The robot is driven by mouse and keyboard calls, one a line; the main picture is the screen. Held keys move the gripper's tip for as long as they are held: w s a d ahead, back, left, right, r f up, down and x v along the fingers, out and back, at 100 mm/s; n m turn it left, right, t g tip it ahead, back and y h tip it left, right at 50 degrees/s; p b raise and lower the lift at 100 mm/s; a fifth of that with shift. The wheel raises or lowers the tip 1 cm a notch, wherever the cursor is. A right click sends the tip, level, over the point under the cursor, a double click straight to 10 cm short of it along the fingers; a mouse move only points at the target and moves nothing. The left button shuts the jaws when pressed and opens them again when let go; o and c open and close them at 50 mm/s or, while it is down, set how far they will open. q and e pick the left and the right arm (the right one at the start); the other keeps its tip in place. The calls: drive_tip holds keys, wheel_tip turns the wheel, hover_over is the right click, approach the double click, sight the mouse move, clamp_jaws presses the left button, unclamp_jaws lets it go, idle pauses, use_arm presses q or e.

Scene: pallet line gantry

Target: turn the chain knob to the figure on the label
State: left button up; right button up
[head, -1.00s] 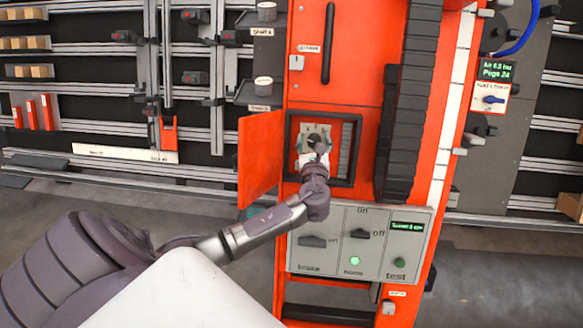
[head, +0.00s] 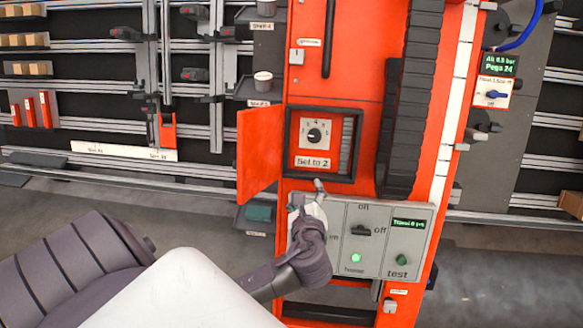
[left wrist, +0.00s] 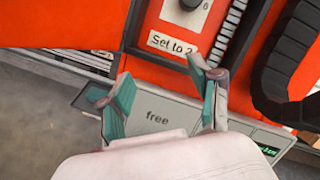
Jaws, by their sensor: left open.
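The chain knob (head: 314,135) is a dark round knob on a pale numbered dial, inside a dark-framed opening in the orange gantry column. I cannot surely tell which figure it points to. The label (head: 312,162) below it reads "Set to 2". In the left wrist view the knob (left wrist: 190,4) is cut by the top edge, and the label (left wrist: 172,45) is partly hidden by a finger. My left gripper (head: 308,192) is open and empty, below the opening and in front of the control panel's left part; its fingers (left wrist: 162,75) are spread. My right gripper is not in view.
An orange door (head: 260,150) stands open left of the opening. The grey control panel (head: 385,262) below carries switches and a green light; my gripper covers its left switch. A black cable chain (head: 405,110) runs down the column on the right.

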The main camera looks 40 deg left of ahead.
use_arm(q)
drive_tip(key=s+d+f+n+g+h, duration=0.3)
drive_tip(key=s+f+n+g+h, duration=0.1)
drive_tip(key=s+f+n, duration=0.5)
drive_tip(key=shift+s+d+f+n+g+h, duration=0.25)
drive_tip(key=shift+f+n+g+h, duration=0.2)
drive_tip(key=shift+f+n, duration=0.45)
drive_tip(key=shift+f, duration=0.15)
drive_tip(key=s+d+f+n+g+h, duration=0.15)
drive_tip(key=s+f, duration=0.25)
drive_tip(key=f, duration=0.9)
drive_tip(key=s+d+f+n+g+h, duration=0.15)
drive_tip(key=s+f, duration=0.25)
drive_tip(key=f, duration=0.9)
drive_tip(key=s+f+n+g, duration=0.1)
drive_tip(key=s+f+n, duration=0.1)
drive_tip(key=s+f, duration=0.5)
drive_tip(key=s+f+n+g+h, duration=0.1)
drive_tip(key=s+f+n, duration=0.2)
drive_tip(key=s, duration=1.1)
wheel_tip(320, 180, down, 4)
drive_tip(key=shift+r+g, duration=0.1)
drive_tip(key=shift+g, duration=0.25)
drive_tip(key=shift+a+h, duration=0.1)
drive_tip(key=shift+h, duration=0.15)
